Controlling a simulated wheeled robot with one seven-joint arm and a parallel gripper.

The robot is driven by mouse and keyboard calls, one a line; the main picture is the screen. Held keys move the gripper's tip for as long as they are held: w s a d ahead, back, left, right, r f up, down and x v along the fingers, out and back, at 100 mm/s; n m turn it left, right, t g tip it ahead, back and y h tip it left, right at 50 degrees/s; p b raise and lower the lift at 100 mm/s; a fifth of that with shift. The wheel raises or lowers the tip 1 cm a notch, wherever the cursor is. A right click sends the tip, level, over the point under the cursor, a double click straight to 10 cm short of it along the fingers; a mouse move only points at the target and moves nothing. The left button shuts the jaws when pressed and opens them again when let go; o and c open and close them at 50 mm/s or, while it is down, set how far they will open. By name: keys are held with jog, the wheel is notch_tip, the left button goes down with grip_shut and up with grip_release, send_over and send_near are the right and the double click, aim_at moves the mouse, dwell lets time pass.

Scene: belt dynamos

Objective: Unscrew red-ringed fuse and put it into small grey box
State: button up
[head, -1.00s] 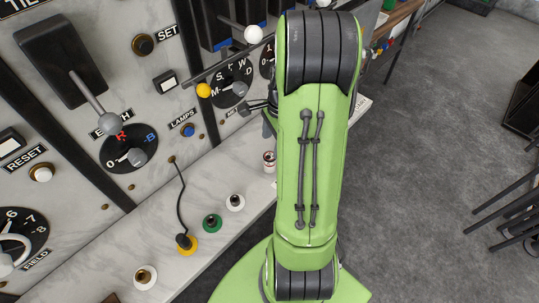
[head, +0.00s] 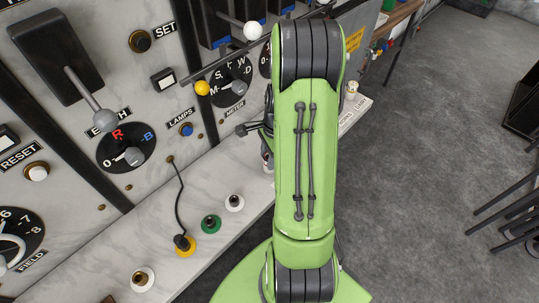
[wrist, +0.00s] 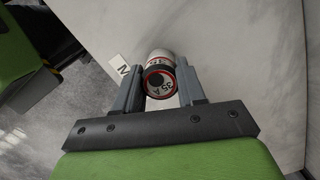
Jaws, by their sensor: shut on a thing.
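The red-ringed fuse (wrist: 160,80) is a white cylinder with a red ring and a black-centred end marked 35 A, seen end-on in the wrist view. My gripper (wrist: 160,90) is shut on it, with one grey finger on each side. I cannot tell whether the fuse is still seated in its holder. In the head view my green arm hides most of the gripper and fuse. I see no small grey box in either view.
The upright panel with levers and dials (head: 126,146) stands close to my arm. Open floor (head: 430,170) lies right.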

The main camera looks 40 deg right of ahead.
jog(key=o, duration=0.4)
jog(key=shift+c, duration=0.2)
grip_shut()
jog(key=n, duration=0.3)
jog(key=n+g, duration=0.1)
jog(key=n, duration=0.7)
jog(key=shift+g, duration=0.3)
jog(key=n, duration=0.4)
jog(key=shift+n+g+h, duration=0.3)
jog(key=shift+n, duration=0.1)
jog(key=o, duration=0.7)
grip_release()
jog(key=shift+c, duration=0.2)
